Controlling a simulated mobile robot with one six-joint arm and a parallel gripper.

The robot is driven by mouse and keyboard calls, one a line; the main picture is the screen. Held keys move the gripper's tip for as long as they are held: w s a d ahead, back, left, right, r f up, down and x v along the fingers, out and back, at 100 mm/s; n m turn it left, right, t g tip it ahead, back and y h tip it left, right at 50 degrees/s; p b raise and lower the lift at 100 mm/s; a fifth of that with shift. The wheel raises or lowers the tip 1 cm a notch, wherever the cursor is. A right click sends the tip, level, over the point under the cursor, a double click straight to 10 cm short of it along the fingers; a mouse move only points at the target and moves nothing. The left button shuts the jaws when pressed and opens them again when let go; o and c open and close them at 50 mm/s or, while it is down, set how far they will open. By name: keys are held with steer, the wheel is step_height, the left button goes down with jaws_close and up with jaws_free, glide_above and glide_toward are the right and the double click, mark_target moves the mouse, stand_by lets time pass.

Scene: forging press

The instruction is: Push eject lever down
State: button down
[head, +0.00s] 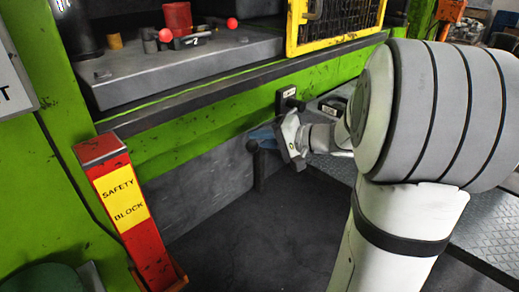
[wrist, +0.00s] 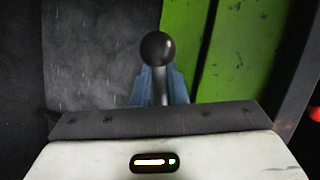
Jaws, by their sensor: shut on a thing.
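The eject lever shows in the wrist view as a black ball knob (wrist: 157,48) on a pale metal shaft. My gripper (wrist: 158,80) has its blue fingers on both sides of the shaft, just below the knob, and is shut on it. In the head view the dark knob (head: 252,146) shows at the fingertips of my gripper (head: 262,136), low in front of the green press. The lever's lower end and pivot are hidden by my gripper in the wrist view.
A red safety block (head: 124,215) with a yellow label stands at the left. A small black labelled box (head: 288,98) is on the press front above my gripper. The yellow-framed guard (head: 335,25) is higher up. Dark floor (head: 270,240) below is clear.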

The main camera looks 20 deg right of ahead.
steer(key=f+b, duration=0.1)
steer(key=b, duration=0.1)
steer(key=d+f+n+b, duration=0.1)
steer(key=b, duration=0.2)
steer(key=f+n+h+b, duration=0.1)
steer(key=f+b, duration=0.1)
steer(key=shift+w+d+f, duration=0.1)
steer(key=shift+w+d, duration=0.1)
steer(key=shift+w, duration=0.15)
steer(key=shift+h, duration=0.3)
steer(key=c, duration=1.5)
jaws_free()
steer(key=shift+o, duration=0.2)
steer(key=shift+d, duration=0.1)
steer(key=v, duration=0.7)
steer(key=shift+s+d+p, duration=0.15)
steer(key=shift+s+p, duration=0.1)
steer(key=shift+p, duration=0.1)
